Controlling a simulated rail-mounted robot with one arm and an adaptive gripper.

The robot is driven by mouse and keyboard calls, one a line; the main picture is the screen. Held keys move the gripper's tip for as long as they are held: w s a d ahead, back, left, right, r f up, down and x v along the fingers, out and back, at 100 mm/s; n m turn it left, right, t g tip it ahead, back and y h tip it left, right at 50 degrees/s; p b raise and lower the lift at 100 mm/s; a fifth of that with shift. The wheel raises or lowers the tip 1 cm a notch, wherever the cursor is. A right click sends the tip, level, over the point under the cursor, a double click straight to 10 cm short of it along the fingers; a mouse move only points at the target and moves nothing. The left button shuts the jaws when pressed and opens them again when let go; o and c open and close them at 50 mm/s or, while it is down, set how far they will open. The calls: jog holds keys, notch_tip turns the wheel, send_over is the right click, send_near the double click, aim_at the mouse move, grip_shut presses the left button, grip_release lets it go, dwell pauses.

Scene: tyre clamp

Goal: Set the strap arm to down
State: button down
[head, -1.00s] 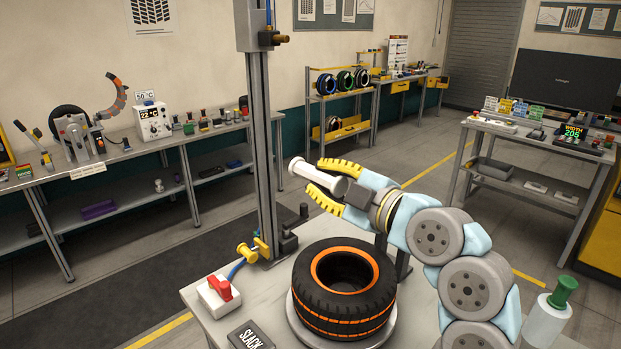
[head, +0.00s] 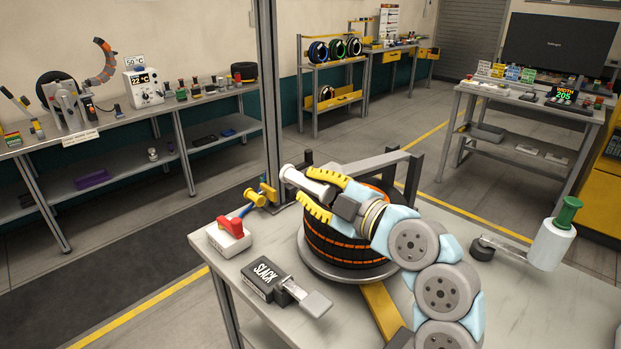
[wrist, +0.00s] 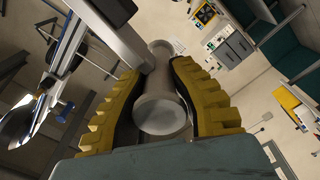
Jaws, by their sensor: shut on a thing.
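My gripper (head: 312,192), with yellow ribbed fingers, is shut on a pale metal spool-shaped handle (head: 293,176). The gripper and handle are in front of and above the tyre in the head view. In the wrist view the handle (wrist: 160,112) sits between both fingers, and a grey beam (wrist: 112,30) meets its far end. A grey bar frame (head: 385,160), which looks like the strap arm, stands behind the tyre; my gripper hides its near part. The black and orange tyre (head: 335,245) lies on a round grey plate (head: 350,272), partly covered by my arm.
A SLACK block (head: 265,278) with a grey lever and a red-topped white box (head: 229,236) sit at the table's left. A tall grey post (head: 268,100) rises behind. A green-capped bottle (head: 553,243) stands at right. The table's right front is bare.

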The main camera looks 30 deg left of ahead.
jog(key=shift+s+f, duration=0.15)
jog(key=shift+f, duration=0.3)
jog(key=c, duration=0.8)
grip_release()
jog(key=shift+a, duration=0.1)
jog(key=shift+s+d, duration=0.1)
jog(key=shift+d, duration=0.55)
jog(key=v, duration=1)
jog(key=shift+d, duration=0.4)
